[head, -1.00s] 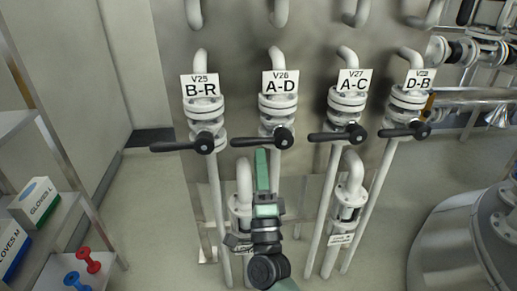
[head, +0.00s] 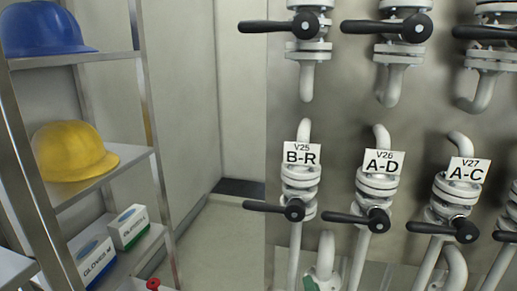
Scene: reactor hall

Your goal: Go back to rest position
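Only a small green tip of my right gripper (head: 311,284) shows at the bottom edge of the head view, in front of a white pipe bend. The rest of it is out of the picture, and I cannot tell if it is open or shut. My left gripper is not in view. Valves V25 B-R (head: 300,180), V26 A-D (head: 378,185) and V27 A-C (head: 458,190) stand in a row on the panel. Their black handles all point to the left.
An upper row of valves with black handles (head: 290,26) crosses the top. A metal shelf (head: 100,190) at the left holds a blue helmet (head: 45,28), a yellow helmet (head: 72,150) and glove boxes (head: 128,228). Bare floor (head: 215,240) lies between shelf and panel.

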